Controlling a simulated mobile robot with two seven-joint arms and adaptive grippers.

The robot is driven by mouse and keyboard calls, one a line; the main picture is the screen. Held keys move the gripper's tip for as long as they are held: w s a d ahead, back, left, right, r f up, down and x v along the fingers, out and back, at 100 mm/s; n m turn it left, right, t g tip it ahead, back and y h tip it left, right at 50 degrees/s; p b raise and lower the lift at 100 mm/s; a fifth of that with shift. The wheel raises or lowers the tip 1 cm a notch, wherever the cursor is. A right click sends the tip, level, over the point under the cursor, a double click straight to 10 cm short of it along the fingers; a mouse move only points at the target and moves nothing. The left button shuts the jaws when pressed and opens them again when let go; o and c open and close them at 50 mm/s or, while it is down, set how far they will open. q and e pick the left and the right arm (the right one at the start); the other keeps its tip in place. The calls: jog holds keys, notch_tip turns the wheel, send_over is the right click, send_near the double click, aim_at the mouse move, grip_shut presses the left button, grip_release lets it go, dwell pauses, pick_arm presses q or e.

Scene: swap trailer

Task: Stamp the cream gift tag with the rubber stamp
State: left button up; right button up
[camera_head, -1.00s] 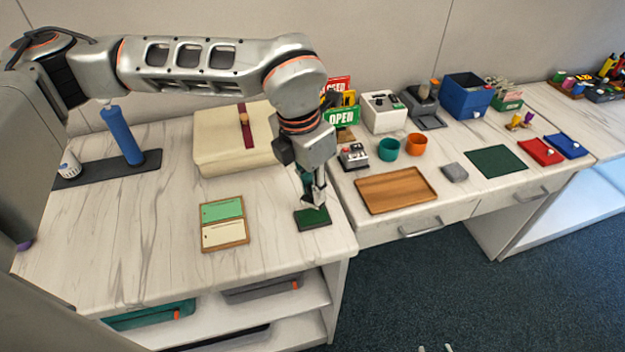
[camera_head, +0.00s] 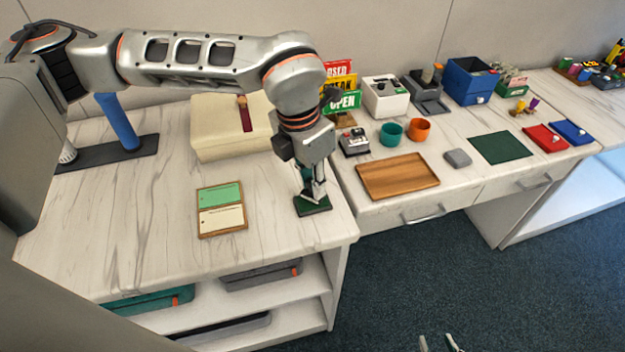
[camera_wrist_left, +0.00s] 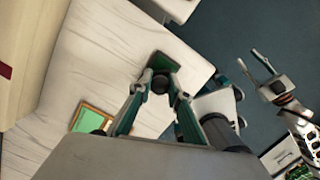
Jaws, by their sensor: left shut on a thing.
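A wooden tray (camera_head: 206,236) on the near counter holds a green tag (camera_head: 220,196) at its back and the cream gift tag (camera_head: 222,219) at its front. My left gripper (camera_head: 314,196) is right of the tray, pointing down over a dark green ink pad (camera_head: 323,209). It is shut on the rubber stamp, whose dark round handle (camera_wrist_left: 160,85) shows between the fingers in the left wrist view. The stamp is at the pad (camera_wrist_left: 181,62); its underside is hidden, so I cannot tell whether they touch. My right gripper (camera_head: 439,343) is open and empty at the bottom edge.
A cream box (camera_head: 215,140) stands behind the tag tray. The counter around the tag tray is clear.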

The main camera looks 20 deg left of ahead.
pick_arm(q)
jog(key=shift+f, duration=0.6)
dwell(1.4)
jog(key=shift+r, duration=0.1)
jog(key=shift+r+p, duration=0.85)
jog(key=shift+r, duration=1)
jog(key=shift+r+p, duration=0.8)
jog(key=shift+r, duration=0.85)
jog(key=shift+f, duration=0.1)
